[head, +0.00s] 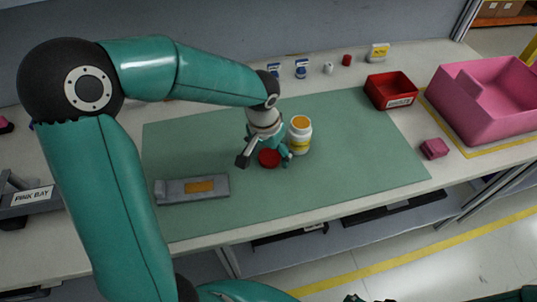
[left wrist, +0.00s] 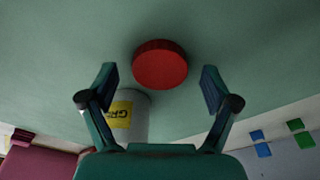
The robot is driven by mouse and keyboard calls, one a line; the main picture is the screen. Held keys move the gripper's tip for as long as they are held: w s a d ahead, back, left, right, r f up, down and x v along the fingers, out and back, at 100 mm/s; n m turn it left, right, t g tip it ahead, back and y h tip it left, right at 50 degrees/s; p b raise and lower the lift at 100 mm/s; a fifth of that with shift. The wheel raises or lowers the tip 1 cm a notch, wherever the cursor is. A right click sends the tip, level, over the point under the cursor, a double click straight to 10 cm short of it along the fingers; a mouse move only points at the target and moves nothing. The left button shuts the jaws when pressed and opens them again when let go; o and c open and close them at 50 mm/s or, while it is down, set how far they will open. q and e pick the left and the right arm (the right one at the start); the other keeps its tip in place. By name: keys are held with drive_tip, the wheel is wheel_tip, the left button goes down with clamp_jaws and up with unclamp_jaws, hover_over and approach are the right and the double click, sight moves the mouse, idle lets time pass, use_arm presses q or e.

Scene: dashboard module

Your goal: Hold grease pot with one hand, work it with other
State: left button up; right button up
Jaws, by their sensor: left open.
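The grease pot (head: 300,138) is a white jar with a yellow label and an orange-yellow top face. It stands upright on the green mat (head: 370,150). In the left wrist view, its white side and label (left wrist: 122,116) show partly behind my gripper. A round red lid (head: 269,158) lies flat on the mat beside the pot, apart from it; it also shows in the left wrist view (left wrist: 160,64). My left gripper (head: 266,159) is open and empty over the lid, close to the pot. My right gripper is not in view.
A grey block with an orange patch (head: 192,188) lies on the mat's left. A red bin (head: 391,91), a pink block (head: 434,148) and a large pink bin (head: 485,100) stand to the right. Small items (head: 302,69) line the back. The mat's right part is clear.

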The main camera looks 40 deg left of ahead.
sight(269, 156)
use_arm(q)
drive_tip(key=shift+f, duration=0.1)
drive_tip(key=c, duration=0.8)
drive_tip(key=shift+c, duration=0.2)
wheel_tip(269, 156, up, 20)
drive_tip(key=p, duration=0.1)
drive_tip(key=shift+p, duration=0.4)
idle(0.5)
